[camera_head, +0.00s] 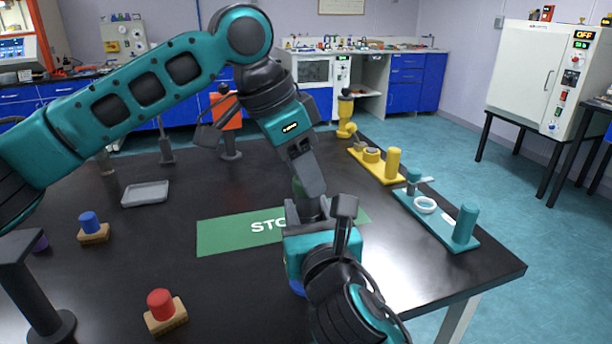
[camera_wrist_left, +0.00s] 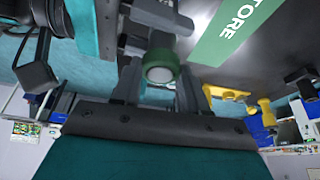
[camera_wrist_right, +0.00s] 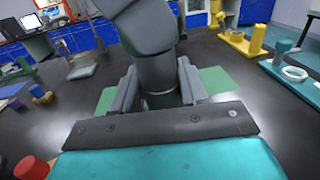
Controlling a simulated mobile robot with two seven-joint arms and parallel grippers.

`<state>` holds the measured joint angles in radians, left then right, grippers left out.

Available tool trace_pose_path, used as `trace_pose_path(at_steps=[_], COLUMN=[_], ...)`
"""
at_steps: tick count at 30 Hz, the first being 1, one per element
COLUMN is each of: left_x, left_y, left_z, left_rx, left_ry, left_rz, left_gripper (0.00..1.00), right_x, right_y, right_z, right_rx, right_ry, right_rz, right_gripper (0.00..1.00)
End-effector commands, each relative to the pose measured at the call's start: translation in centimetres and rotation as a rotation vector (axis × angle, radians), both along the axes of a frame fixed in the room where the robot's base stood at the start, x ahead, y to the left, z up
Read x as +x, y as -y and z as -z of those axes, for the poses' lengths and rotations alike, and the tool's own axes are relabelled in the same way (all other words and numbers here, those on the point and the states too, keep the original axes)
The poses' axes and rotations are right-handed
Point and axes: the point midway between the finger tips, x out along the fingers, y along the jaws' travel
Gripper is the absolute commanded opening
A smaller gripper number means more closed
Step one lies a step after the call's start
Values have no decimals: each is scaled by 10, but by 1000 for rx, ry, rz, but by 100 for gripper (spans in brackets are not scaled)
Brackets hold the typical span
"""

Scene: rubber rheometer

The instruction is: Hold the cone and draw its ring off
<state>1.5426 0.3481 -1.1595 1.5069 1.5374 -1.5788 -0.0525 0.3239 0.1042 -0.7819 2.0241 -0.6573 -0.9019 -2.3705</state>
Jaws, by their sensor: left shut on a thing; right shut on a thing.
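My left gripper (camera_head: 308,208) reaches down from above and meets my right gripper (camera_head: 325,215) over the table. In the left wrist view, a round green piece with a pale end (camera_wrist_left: 162,68) sits between the left fingers; a bit of green also shows in the head view (camera_head: 298,188). In the right wrist view, a grey round piece (camera_wrist_right: 162,98) sits between the right fingers, with my left gripper just above it. I take these to be parts of the cone and its ring. Which is which I cannot tell; the fingers hide most of both.
A green mat (camera_head: 225,236) lies beneath the grippers. A red-topped block (camera_head: 160,304), a blue-topped block (camera_head: 90,222) and a grey tray (camera_head: 146,194) stand left. A yellow stand (camera_head: 393,163) and a teal stand with a white ring (camera_head: 424,204) stand right. Something blue shows under my right gripper.

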Motion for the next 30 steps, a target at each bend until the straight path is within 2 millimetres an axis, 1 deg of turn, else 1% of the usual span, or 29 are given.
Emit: trace_pose_path(at_steps=[5,9,12,15,21,30], left_x=[0,0,0,0,0,0], left_y=[1,1,1,1,0,1], left_z=[-26,-56,-74,-89,-110,-128], left_rx=[-4,-4,-3,-2,-1,-1], left_ry=[4,4,4,3,2,2], left_rz=[1,1,1,0,-1,1], left_gripper=[15,15,15,15,15,15], right_x=[0,0,0,0,0,0], right_y=[0,0,0,0,0,0], right_z=[2,2,2,2,2,2], right_rx=[-3,-3,-4,-4,-4,-4], right_ry=[-3,-3,-3,-3,-3,-4], right_rz=[2,2,2,2,2,2], right_gripper=[8,8,8,8,8,8])
